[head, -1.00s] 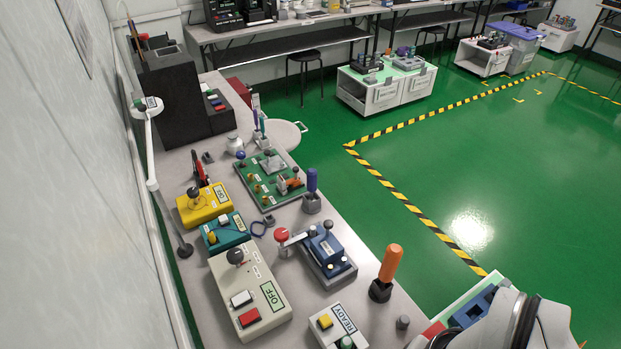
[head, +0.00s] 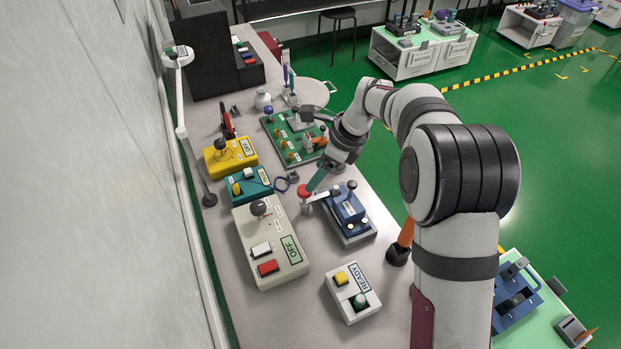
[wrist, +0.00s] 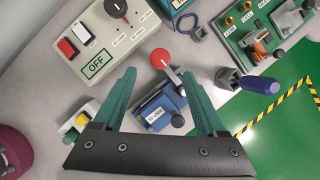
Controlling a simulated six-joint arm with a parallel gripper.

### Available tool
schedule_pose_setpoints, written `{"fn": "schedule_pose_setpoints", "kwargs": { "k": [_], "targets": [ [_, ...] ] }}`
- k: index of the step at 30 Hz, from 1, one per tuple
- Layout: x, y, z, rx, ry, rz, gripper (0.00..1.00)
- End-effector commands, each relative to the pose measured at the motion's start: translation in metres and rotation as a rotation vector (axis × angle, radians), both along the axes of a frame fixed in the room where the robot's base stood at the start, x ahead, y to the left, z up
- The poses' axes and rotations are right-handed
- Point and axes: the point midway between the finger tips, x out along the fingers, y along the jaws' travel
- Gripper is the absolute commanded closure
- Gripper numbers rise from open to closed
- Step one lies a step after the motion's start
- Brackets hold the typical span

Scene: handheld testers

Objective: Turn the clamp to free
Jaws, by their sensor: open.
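A blue fixture (head: 347,212) with a pale lever ending in a red knob (head: 305,190) sits mid-bench; it looks like the clamp. The lever points left from the blue body, toward the beige box. My gripper (head: 312,186) hangs over the knob end, its teal fingers pointing down. In the wrist view my gripper (wrist: 160,75) is open, with the blue fixture (wrist: 158,112) showing between its fingers. The red knob (wrist: 160,57) and lever lie just beyond the fingertips, between their lines. I cannot tell whether a finger touches the lever. The label on the fixture is too small to read.
A beige box (head: 268,237) marked OFF stands left of the fixture, a READY button box (head: 353,295) in front. A green board (head: 290,137) is behind. A blue-handled post (wrist: 258,85) stands right of the fixture in the wrist view. Bare bench lies between the boxes.

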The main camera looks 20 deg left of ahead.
Motion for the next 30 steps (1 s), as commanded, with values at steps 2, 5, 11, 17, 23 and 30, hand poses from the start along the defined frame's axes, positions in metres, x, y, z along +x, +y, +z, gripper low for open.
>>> {"fn": "schedule_pose_setpoints", "kwargs": {
  "k": [2, 5, 11, 17, 23, 30],
  "targets": [
    [-0.001, 0.008, -0.021, -0.002, 0.004, 0.003, 0.26],
    [-0.001, 0.017, -0.042, -0.001, 0.002, 0.002, 0.26],
    [0.0, 0.025, -0.062, 0.0, 0.0, 0.001, 0.26],
    [0.0, 0.026, -0.064, 0.0, -0.001, 0.001, 0.26],
    [0.0, 0.026, -0.064, 0.0, -0.002, 0.001, 0.46],
    [0.0, 0.026, -0.063, 0.0, -0.001, 0.002, 0.89]
  ]
}}
